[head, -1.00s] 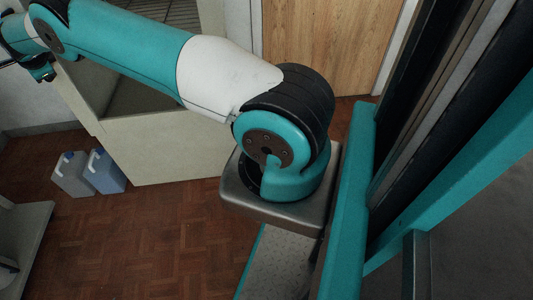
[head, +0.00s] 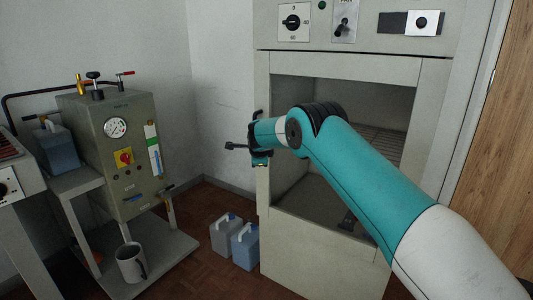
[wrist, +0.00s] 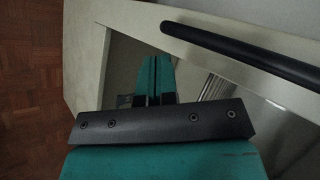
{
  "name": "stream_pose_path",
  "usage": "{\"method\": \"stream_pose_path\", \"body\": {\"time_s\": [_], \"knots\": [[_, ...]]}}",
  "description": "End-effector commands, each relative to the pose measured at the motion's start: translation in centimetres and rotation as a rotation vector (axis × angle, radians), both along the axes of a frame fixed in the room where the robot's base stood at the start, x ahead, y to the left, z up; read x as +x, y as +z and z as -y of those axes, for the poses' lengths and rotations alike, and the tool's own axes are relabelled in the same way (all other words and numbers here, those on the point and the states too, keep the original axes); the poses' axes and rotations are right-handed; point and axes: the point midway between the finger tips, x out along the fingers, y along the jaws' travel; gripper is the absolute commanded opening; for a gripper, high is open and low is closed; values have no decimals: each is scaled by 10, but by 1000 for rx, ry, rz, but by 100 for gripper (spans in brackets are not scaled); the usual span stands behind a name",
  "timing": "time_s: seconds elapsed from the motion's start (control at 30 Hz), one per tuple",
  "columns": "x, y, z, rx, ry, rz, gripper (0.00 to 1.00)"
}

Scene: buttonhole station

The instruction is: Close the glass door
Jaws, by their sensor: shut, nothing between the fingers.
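The large pale cabinet (head: 325,262) stands ahead in the head view, with a rack showing through its framed front. The glass itself is hard to make out, and I cannot tell whether the door stands ajar. A dark bar handle (wrist: 240,55) runs along the pale frame (wrist: 200,50) at the upper right of the wrist view. My gripper (wrist: 156,66) is shut and empty, left of and below the handle in that view, apart from it. In the head view my gripper (head: 259,158) is small and partly hidden, near the cabinet's left front edge.
A grey machine (head: 125,155) with a gauge stands on a bench at the left, with a mug (head: 130,262) on its lower shelf. Two jugs (head: 225,236) (head: 245,246) stand on the floor beside the cabinet. A wooden door (head: 490,150) is at the right.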

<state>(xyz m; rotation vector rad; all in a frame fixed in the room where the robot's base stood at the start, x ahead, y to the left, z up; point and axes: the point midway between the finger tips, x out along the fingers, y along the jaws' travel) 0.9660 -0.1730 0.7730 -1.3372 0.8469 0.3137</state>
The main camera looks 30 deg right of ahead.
Motion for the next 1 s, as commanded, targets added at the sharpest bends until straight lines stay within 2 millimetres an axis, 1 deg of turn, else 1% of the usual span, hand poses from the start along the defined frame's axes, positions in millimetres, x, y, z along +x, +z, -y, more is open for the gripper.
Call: {"method": "stream_pose_path", "body": {"time_s": [0.03,0.1,0.3,0.4,0.57,0.73,0.83,0.87,0.93,0.97,1.0], "knots": [[-6,7,-11,1,10,-2,0],[-16,18,-17,1,12,-2,0],[-46,47,-25,2,5,-4,0],[-57,57,-29,2,4,-4,0],[-67,65,-34,2,3,-7,0],[-69,68,-36,1,8,-9,0],[-79,76,-47,-17,72,-40,0],[-85,81,-53,-30,112,-59,0],[-109,95,-75,-75,256,-120,0],[-123,102,-86,-100,337,-153,0],[-145,111,-102,-136,461,-197,0]]}}
